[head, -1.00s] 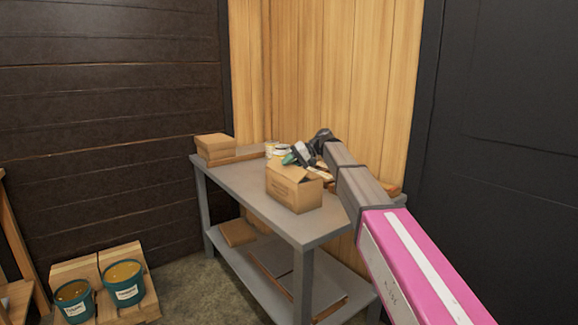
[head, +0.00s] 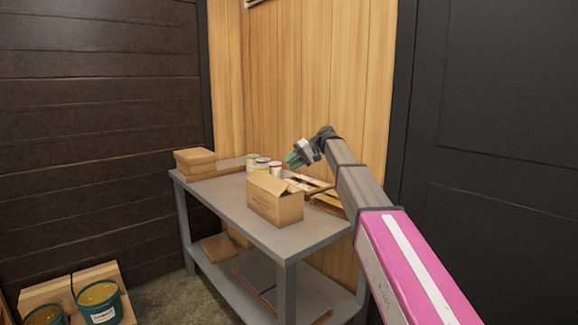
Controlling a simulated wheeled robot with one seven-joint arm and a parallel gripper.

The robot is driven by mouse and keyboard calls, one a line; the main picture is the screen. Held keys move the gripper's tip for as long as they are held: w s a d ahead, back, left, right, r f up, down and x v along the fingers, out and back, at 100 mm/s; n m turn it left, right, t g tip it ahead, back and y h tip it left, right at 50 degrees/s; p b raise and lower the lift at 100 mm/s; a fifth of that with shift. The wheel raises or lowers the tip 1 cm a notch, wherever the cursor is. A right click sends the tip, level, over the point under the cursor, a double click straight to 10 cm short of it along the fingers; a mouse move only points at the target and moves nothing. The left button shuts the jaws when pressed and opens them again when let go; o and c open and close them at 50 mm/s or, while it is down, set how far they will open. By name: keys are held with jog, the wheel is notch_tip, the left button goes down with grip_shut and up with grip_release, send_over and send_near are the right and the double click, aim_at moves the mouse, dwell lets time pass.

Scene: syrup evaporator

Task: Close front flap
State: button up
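A small brown cardboard box (head: 277,207) stands upright on the grey table, near its front edge. At least one top flap (head: 270,184) is visible at the box's upper edge, tilted and not lying flat. The flaps are too small to tell apart clearly.
The grey table (head: 225,204) also holds stacked cartons (head: 195,160) at its left end, several cans (head: 262,164) and a wooden frame (head: 307,182) behind the box. Teal buckets (head: 99,302) stand at lower left. A wooden wall (head: 300,80) closes off the back.

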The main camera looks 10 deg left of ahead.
aim_at(266, 182)
jog(key=x, duration=0.9)
dwell(0.4)
grip_shut()
